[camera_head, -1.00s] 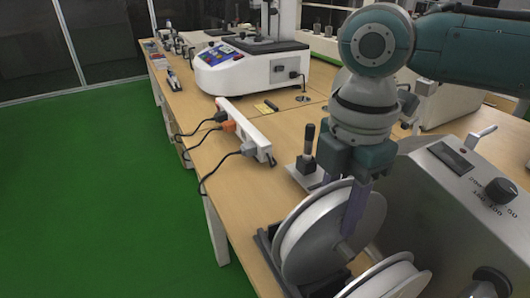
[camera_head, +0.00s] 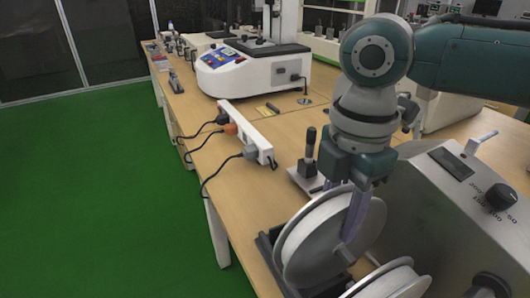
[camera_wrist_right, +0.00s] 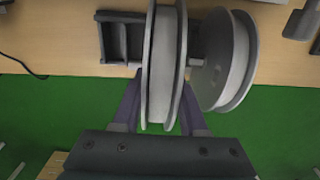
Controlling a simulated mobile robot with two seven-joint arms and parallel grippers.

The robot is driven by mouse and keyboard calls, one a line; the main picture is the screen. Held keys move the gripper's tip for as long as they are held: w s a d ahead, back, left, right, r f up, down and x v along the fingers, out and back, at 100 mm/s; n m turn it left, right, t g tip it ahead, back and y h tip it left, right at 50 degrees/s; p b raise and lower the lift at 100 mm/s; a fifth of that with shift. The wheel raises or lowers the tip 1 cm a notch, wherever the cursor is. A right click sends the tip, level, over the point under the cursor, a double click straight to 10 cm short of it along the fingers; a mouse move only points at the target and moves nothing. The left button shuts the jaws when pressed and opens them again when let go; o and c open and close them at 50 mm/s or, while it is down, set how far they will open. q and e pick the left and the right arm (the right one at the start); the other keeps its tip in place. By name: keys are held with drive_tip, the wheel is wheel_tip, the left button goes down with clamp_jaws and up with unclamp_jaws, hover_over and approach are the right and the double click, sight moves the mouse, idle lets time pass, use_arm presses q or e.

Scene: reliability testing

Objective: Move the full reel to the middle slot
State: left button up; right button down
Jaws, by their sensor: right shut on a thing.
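The full reel (camera_head: 312,245), wound with white material between grey flanges, stands upright at the front of the table in the head view. My right gripper (camera_head: 357,215) reaches down from above with its purple fingers closed on this reel. In the right wrist view the held reel (camera_wrist_right: 161,65) is edge-on between the two fingers (camera_wrist_right: 158,112). A second white reel (camera_head: 392,284) stands beside it, partly cut off in the head view, and to the right in the wrist view (camera_wrist_right: 225,58). A dark slotted rack (camera_wrist_right: 120,40) shows empty slot space left of the held reel. My left gripper is out of view.
A grey machine (camera_head: 470,205) with a knob stands close on the right of the reels. A small device with a black lever (camera_head: 308,160) stands just behind them. A white power strip (camera_head: 246,132) with cables lies near the table's left edge.

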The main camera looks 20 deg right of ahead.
drive_tip(key=shift+f, duration=0.15)
drive_tip(key=shift+f+b, duration=0.4)
drive_tip(key=shift+f, duration=0.45)
drive_tip(key=shift+f+b, duration=0.3)
drive_tip(key=shift+f, duration=0.75)
unclamp_jaws()
idle(0.8)
